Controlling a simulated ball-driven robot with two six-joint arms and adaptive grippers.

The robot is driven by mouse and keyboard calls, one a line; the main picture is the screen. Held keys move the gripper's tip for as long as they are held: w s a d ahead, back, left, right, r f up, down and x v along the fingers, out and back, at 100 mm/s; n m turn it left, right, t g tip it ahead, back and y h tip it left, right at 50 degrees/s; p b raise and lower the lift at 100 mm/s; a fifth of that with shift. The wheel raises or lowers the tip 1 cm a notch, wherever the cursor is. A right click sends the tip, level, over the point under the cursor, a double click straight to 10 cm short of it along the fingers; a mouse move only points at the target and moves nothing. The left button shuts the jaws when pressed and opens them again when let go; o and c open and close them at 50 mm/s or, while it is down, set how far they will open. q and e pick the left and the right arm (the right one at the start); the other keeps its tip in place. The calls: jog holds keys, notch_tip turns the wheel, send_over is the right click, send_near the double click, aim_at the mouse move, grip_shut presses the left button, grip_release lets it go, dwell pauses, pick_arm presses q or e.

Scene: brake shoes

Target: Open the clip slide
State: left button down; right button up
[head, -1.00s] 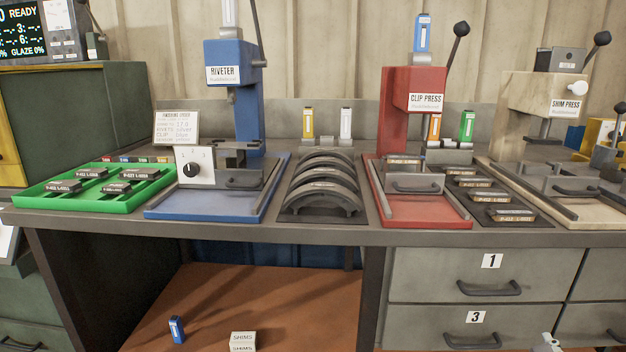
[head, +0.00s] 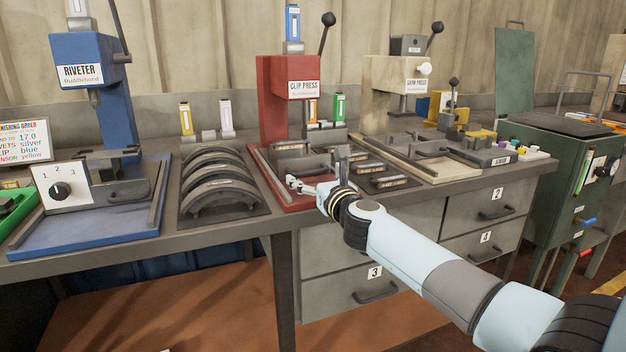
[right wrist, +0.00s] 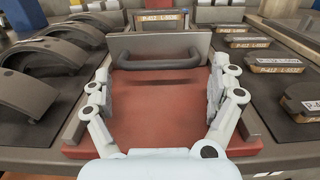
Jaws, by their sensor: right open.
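The red clip press (head: 288,100) stands on the bench with its red tray below. Its grey clip slide shows in the right wrist view as an upright plate (right wrist: 190,42) with a dark bar handle (right wrist: 158,62). A labelled part (right wrist: 160,17) sits behind the plate. My right gripper (head: 317,172) is over the red tray in front of the slide. In the right wrist view its fingers (right wrist: 160,92) are spread wide, one to each side of the handle and nearer the camera, with nothing between them. My left gripper is not in view.
Curved brake shoes (head: 218,180) lie on a dark mat left of the press. Labelled pads (right wrist: 265,66) lie on a mat at its right. The riveter (head: 85,85) and shim press (head: 400,80) flank these. The red tray (right wrist: 150,125) is bare before the slide.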

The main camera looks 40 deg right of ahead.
jog(key=shift+w+d, duration=0.2)
jog(key=shift+w, duration=0.5)
